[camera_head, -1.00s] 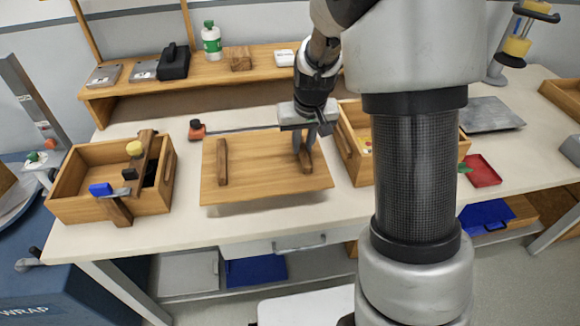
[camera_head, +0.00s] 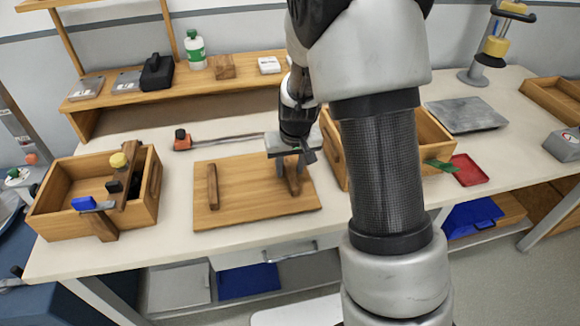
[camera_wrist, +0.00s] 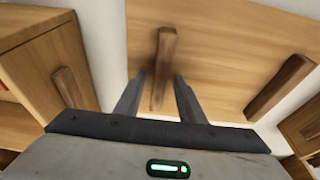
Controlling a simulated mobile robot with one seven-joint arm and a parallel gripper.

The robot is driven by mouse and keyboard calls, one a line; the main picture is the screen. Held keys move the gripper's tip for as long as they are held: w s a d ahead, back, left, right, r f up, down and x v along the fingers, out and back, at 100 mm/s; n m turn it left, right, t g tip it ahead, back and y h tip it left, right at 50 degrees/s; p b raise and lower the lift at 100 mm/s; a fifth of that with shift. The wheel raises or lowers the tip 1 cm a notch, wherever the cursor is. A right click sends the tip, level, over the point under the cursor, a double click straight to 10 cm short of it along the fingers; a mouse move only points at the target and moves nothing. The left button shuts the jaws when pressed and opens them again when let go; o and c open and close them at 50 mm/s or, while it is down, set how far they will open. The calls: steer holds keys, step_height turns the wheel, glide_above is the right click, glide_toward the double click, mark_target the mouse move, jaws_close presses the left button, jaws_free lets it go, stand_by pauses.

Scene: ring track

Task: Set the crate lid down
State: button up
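The crate lid (camera_head: 240,180), a flat wooden board with two bar handles, lies flat on the bench top between two crates. Its right handle (camera_head: 292,180) is under my gripper (camera_head: 288,168). In the wrist view my gripper (camera_wrist: 159,76) has its fingers apart, one on each side of that handle (camera_wrist: 164,62), with gaps showing. The other handle (camera_wrist: 278,88) is clear of the gripper. An open wooden crate (camera_head: 335,145) stands just right of the lid, partly hidden by my arm.
A wooden crate (camera_head: 145,205) holding tools stands to the left. A red-and-black item (camera_head: 182,140) lies behind the lid. A shelf (camera_head: 130,98) with a bottle (camera_head: 195,50) runs along the back. A red tray (camera_head: 468,170) lies to the right. Bench is clear in front.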

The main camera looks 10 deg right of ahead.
steer(key=s+r+p, duration=0.1)
steer(key=s+r, duration=0.3)
steer(key=r, duration=0.3)
steer(key=s+r+t, duration=0.1)
steer(key=s+r, duration=0.4)
steer(key=r, duration=0.3)
steer(key=s+r+p, duration=0.1)
steer(key=s+r, duration=0.3)
steer(key=r, duration=0.3)
steer(key=s+r+t, duration=0.1)
steer(key=s+r, duration=0.3)
steer(key=s, duration=0.8)
